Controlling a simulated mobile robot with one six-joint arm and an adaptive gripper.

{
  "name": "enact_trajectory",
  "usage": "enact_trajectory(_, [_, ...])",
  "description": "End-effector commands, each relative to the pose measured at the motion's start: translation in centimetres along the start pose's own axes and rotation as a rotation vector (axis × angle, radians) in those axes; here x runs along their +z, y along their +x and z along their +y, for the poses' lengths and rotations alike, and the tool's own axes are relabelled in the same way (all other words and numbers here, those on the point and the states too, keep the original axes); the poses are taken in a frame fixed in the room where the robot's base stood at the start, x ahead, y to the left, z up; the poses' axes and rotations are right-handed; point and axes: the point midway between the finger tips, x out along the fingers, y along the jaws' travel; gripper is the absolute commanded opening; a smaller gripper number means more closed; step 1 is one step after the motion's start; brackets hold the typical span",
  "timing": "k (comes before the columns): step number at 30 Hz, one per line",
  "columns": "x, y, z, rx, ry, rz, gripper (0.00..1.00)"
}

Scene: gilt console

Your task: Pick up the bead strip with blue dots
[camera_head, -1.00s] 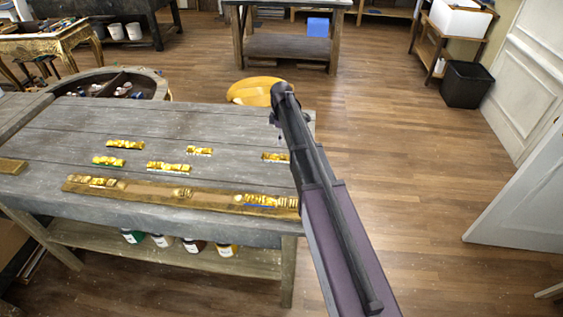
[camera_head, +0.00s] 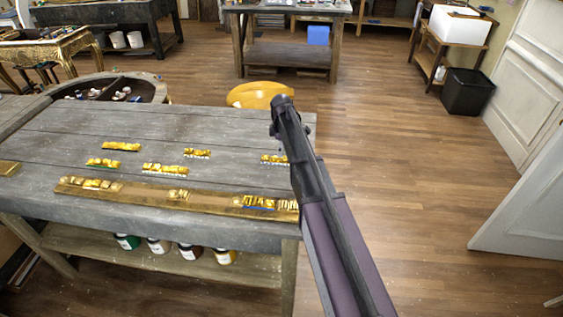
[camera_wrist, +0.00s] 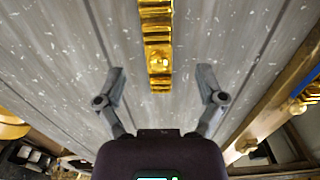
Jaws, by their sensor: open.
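Several short gilded strips lie on the grey plank table (camera_head: 60,135). Blue shows along the lower edge of one gold piece (camera_head: 260,202) on the long front board; whether it is dots I cannot tell. Another strip (camera_head: 273,160) at the table's right end has pale marks along its edge and is partly hidden by my arm. In the wrist view, a gold strip (camera_wrist: 157,38) runs from the top edge toward the middle, with no blue visible on it. My gripper (camera_wrist: 160,80) is open and empty, its fingers either side of that strip's line and apart from it.
The long gilt board (camera_head: 130,192) lies along the table's front edge. Other strips (camera_head: 121,146) lie left of my arm, one with greenish marks (camera_head: 103,162). A yellow stool (camera_head: 261,94) stands behind the table. Open floor lies to the right.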

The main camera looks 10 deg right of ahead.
Motion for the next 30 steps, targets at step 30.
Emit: enact_trajectory(30, [-0.8,4.9,0.0,0.000,0.000,0.000,0.89])
